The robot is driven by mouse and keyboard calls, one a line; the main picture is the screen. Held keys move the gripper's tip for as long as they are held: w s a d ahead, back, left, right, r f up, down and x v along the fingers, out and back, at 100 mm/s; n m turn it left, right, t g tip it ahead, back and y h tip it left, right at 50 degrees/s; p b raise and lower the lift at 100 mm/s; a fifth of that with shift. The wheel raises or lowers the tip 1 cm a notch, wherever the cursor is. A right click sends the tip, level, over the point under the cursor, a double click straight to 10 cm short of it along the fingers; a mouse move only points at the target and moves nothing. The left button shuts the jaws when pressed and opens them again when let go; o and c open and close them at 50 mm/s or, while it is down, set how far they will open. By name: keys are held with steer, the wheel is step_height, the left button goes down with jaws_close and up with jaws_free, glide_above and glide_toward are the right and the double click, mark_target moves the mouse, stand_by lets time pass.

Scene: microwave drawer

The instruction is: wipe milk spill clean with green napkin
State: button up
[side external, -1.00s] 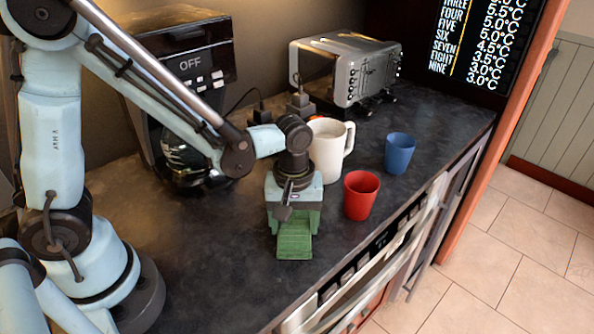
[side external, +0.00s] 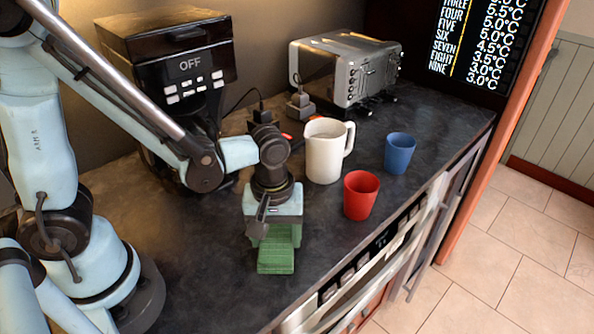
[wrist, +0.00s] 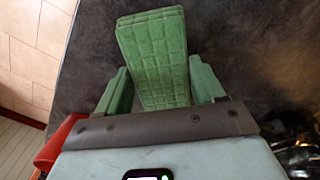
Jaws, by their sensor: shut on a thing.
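A green napkin (side external: 276,262), folded and quilted, is held below my gripper (side external: 274,236), low over the dark counter. In the wrist view the napkin (wrist: 153,58) stands out between the two green fingers of my gripper (wrist: 157,85), which are shut on it. I cannot tell whether the napkin touches the counter. No milk spill is discernible in either view; the area under the gripper and napkin is hidden. A white pitcher (side external: 324,155) stands upright to the right of and behind my gripper.
A red cup (side external: 360,197) stands close to the right of my gripper, and a blue cup (side external: 399,155) farther right. A toaster (side external: 345,72) and a coffee maker (side external: 170,75) stand at the back. The counter (side external: 215,290) is bare in front, down to its edge.

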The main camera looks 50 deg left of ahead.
mark_target(312, 223)
steer(key=shift+s, duration=2.35)
steer(key=shift+w+d+f, duration=0.1)
steer(key=shift+w, duration=7)
steer(key=shift+s, duration=0.1)
